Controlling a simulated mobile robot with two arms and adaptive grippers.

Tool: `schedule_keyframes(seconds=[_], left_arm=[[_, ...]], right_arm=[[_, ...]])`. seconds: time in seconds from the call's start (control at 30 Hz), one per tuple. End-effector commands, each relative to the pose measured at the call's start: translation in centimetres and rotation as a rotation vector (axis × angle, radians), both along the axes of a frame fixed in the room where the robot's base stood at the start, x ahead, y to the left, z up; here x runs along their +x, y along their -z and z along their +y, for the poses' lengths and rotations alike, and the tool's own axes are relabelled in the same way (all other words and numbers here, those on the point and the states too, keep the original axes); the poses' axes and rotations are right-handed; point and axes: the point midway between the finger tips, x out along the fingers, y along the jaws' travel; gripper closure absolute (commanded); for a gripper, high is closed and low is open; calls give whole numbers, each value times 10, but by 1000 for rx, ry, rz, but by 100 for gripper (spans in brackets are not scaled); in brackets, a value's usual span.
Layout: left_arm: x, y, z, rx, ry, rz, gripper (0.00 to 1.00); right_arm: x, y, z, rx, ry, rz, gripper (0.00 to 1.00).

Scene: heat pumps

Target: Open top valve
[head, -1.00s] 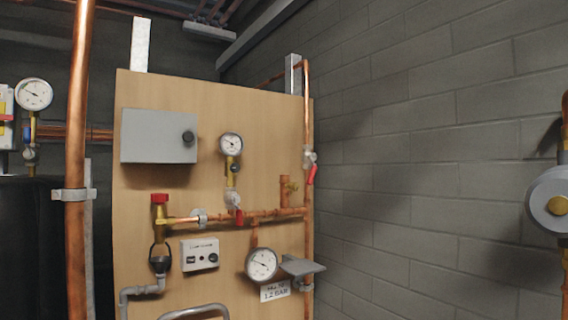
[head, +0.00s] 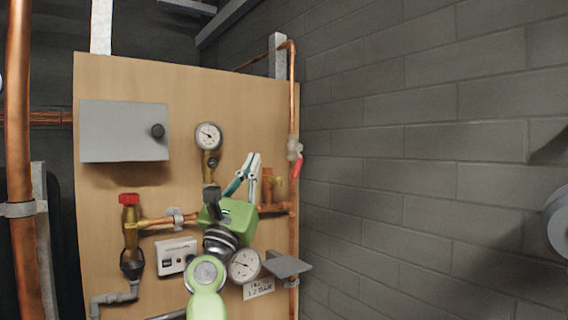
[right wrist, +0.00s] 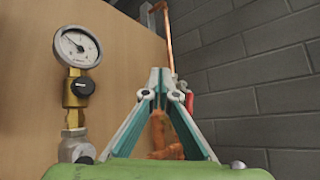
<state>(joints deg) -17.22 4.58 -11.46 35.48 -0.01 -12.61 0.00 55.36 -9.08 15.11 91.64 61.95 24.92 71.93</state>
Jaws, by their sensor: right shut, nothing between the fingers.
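The top valve (head: 295,150) sits on the vertical copper pipe near the right edge of the wooden panel. Its red lever (head: 296,166) hangs downward, slightly tilted. In the right wrist view the red lever (right wrist: 189,101) shows just right of the fingers, partly hidden by them. My right gripper (head: 253,156) is shut and empty, pointing up, left of the valve and apart from it in the picture. Its closed fingertips also show in the right wrist view (right wrist: 160,72). My left gripper is not in view.
The wooden panel (head: 100,190) carries a grey box (head: 122,130), an upper gauge (head: 208,136), a lower gauge (head: 244,265) and a red-capped fitting (head: 129,200). A grey plate (head: 288,265) juts out below. A copper pipe (head: 18,120) stands at the left. Right of the panel is a bare block wall (head: 420,150).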

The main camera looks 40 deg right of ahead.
Motion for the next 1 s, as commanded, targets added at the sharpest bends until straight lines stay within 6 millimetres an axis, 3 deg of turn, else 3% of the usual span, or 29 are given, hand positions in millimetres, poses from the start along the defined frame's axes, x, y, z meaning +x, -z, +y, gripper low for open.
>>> schedule_keyframes(seconds=[0.03,0.13,0.3,0.43,0.63,0.8,1.0], left_arm=[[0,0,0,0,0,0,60],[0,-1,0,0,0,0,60],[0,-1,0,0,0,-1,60],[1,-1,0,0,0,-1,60],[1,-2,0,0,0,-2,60],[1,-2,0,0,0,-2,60],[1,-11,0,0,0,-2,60]], right_arm=[[-8,-16,-17,122,-35,-105,100],[-20,-29,-46,374,-110,-307,100],[-27,-36,-68,796,-237,-623,100],[-23,-38,-57,1103,-319,-817,100],[-18,-44,-21,1439,-384,-980,100],[-17,-45,-6,1547,-393,-1020,100],[-9,-40,-22,1552,-388,-1024,100]])
